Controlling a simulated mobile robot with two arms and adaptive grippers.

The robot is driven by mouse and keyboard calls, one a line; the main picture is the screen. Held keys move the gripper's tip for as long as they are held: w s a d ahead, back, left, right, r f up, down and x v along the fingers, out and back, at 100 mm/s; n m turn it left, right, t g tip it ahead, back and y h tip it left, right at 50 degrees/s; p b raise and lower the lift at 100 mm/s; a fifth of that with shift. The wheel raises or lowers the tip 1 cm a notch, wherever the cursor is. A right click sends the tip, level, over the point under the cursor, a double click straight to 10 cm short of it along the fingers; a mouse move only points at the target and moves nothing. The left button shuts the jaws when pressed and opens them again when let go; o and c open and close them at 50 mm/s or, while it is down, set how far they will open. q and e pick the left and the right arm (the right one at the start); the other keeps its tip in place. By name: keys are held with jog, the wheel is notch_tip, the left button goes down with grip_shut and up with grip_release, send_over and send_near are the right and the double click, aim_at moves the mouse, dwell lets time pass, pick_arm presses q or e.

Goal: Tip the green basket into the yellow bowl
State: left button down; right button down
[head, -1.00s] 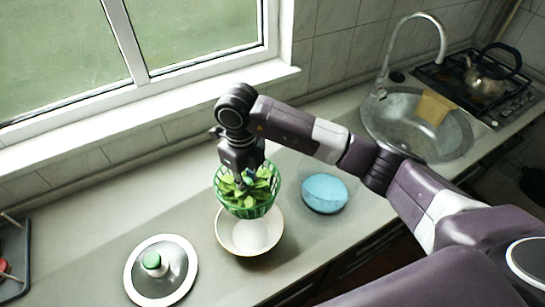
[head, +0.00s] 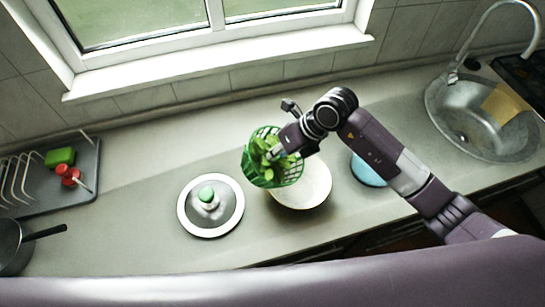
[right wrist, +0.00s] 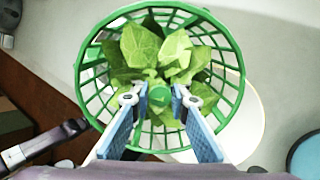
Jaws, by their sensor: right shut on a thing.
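The green basket (head: 249,172) is a round mesh basket holding green leaves (head: 263,152). In the head view it is in the air, looks tilted, and overlaps the left part of the yellow bowl (head: 316,190). The bowl is pale and stands on the counter; its inside looks empty where it shows. My right gripper (head: 281,150) is shut on the basket. In the right wrist view, the gripper's fingers (right wrist: 160,97) close on a green knob at the basket's middle, with leaves (right wrist: 140,45) around it. The bowl's rim (right wrist: 256,125) shows behind the basket. My left gripper is out of view.
A pot lid with a green knob (head: 207,194) lies left of the bowl. A blue bowl (head: 366,172) stands right, partly behind my right arm. A dish rack (head: 88,165), a dark pan (head: 14,245), the sink (head: 470,130) and the window sill (head: 220,62) border the counter.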

jog(key=shift+r+t+y, duration=0.15)
jog(key=shift+t+y, duration=0.15)
jog(key=shift+y, duration=0.7)
jog(key=shift+s+d+r+y, duration=0.1)
jog(key=shift+d+y, duration=0.15)
jog(key=shift+y, duration=0.35)
jog(key=d+t+y+b, duration=0.1)
jog(key=y+b, duration=0.2)
jog(key=b, duration=0.5)
jog(key=s+d+r+t+y+b, duration=0.1)
jog(key=d+y+b, duration=0.1)
jog(key=b, duration=0.6)
jog(key=d+r+t+y+b, duration=0.1)
jog(key=y+b, duration=0.3)
jog(key=b, duration=0.4)
jog(key=shift+s+d+r+b, duration=0.1)
jog(key=shift+s+d+b, duration=0.2)
jog(key=shift+d, duration=0.25)
jog(key=shift+d+r+t+y+b, duration=0.25)
jog(key=shift+t+y+b, duration=0.2)
jog(key=shift+b, duration=0.45)
jog(key=shift+d+r, duration=0.1)
jog(key=shift+r, duration=0.05)
